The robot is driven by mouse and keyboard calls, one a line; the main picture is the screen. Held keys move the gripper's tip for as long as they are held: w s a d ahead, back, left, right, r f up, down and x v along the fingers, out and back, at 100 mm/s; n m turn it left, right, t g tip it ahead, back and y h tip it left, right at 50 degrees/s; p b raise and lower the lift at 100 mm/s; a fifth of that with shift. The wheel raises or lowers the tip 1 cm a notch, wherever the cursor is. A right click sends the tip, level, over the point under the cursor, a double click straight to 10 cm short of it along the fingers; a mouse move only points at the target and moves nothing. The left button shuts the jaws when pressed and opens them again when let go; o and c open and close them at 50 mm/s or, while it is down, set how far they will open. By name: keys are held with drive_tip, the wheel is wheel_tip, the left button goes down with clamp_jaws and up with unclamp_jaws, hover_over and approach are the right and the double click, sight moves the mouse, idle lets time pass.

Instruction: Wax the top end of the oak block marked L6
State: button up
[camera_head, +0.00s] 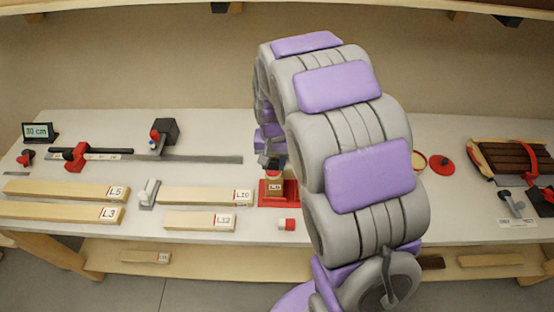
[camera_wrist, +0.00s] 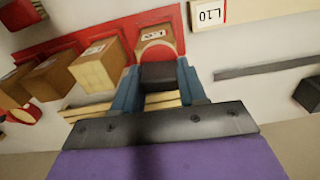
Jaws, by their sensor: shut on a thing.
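My gripper (camera_head: 270,160) is shut on a small dark block-like thing (camera_wrist: 158,76), with blue fingers on both sides of it in the wrist view. It is right over an upright oak block (camera_head: 274,184) in a red rack (camera_head: 268,201); the block's small label seems to read L6. In the wrist view this block (camera_wrist: 153,36) is partly behind the held thing, and a red curved edge shows there. I cannot tell whether the held thing touches the block's top end. An open round tin (camera_head: 420,160) is right of my arm, partly hidden by it.
Oak blocks L5 (camera_head: 70,190), L3 (camera_head: 60,211), L10 (camera_head: 200,196) and L12 (camera_head: 198,221) lie at left. More upright blocks (camera_wrist: 95,66) stand beside the target. A red lid (camera_head: 442,165) and a tool roll (camera_head: 505,158) are at right. My arm hides the middle bench.

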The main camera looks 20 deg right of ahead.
drive_tip(key=shift+w+a, duration=0.2)
drive_tip(key=shift+a, duration=0.3)
drive_tip(key=shift+w+d+f+p, duration=0.1)
drive_tip(key=shift+w+d+p, duration=0.25)
drive_tip(key=shift+d, duration=0.45)
drive_tip(key=shift+w+d+f+p, duration=0.15)
drive_tip(key=shift+w+d, duration=0.25)
drive_tip(key=shift+d, duration=0.4)
drive_tip(key=shift+s+a+r, duration=0.15)
drive_tip(key=shift+s+a, duration=0.25)
drive_tip(key=shift+a, duration=0.3)
wheel_tip(320, 180, up, 2)
drive_tip(key=shift+w+a+p, duration=0.1)
drive_tip(key=shift+p, duration=0.5)
drive_tip(key=shift+r+p, duration=0.8)
drive_tip(key=shift+r, duration=1.25)
drive_tip(key=shift+r+p, duration=0.7)
drive_tip(key=shift+r, duration=0.8)
